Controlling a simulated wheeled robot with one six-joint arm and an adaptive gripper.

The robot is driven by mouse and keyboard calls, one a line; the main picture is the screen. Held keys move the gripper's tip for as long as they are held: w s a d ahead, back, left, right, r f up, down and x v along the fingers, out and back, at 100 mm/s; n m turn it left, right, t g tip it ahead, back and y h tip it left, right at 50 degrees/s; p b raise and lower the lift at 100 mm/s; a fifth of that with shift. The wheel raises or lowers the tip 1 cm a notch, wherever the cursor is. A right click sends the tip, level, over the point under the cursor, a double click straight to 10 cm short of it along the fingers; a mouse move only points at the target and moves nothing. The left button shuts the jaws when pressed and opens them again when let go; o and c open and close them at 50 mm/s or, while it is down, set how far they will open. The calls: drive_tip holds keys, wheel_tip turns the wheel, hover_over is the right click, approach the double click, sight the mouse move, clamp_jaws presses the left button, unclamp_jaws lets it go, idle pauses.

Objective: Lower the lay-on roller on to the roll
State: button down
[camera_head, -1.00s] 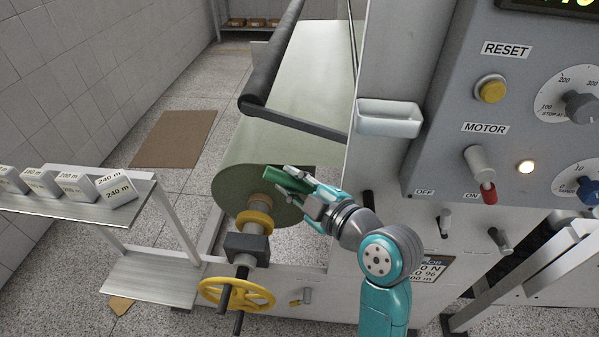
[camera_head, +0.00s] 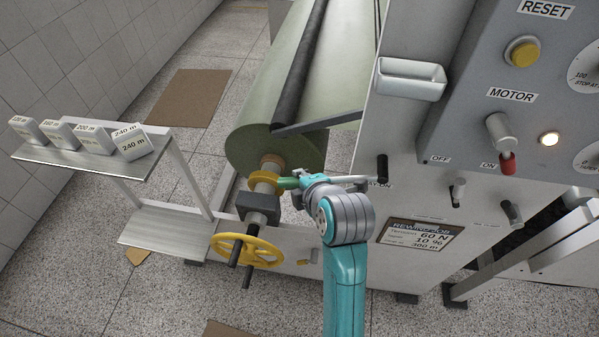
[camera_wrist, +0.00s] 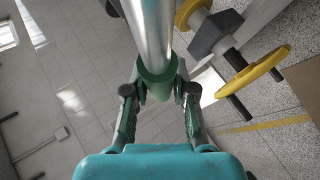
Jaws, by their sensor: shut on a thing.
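The lay-on roller (camera_head: 302,70) is a long dark cylinder on a flat swing arm (camera_head: 320,122). It lies low along the top of the pale green roll (camera_head: 248,130) and appears to touch it. My gripper (camera_head: 293,182) is shut on the green handle (camera_head: 288,183) of a silver lever, in front of the roll's end face.
A yellow handwheel (camera_head: 247,251) and the roll's shaft (camera_head: 262,200) are left of my gripper. A metal shelf (camera_head: 90,160) with several labelled blocks stands farther left. The control panel (camera_head: 465,110) with its knobs and a lit lamp (camera_head: 548,139) is at right.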

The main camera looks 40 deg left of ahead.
drive_tip(key=shift+w+d+f, duration=0.1)
drive_tip(key=shift+f, duration=0.2)
drive_tip(key=c, duration=0.9)
unclamp_jaws()
drive_tip(key=shift+f, duration=0.1)
drive_tip(key=v, duration=1.2)
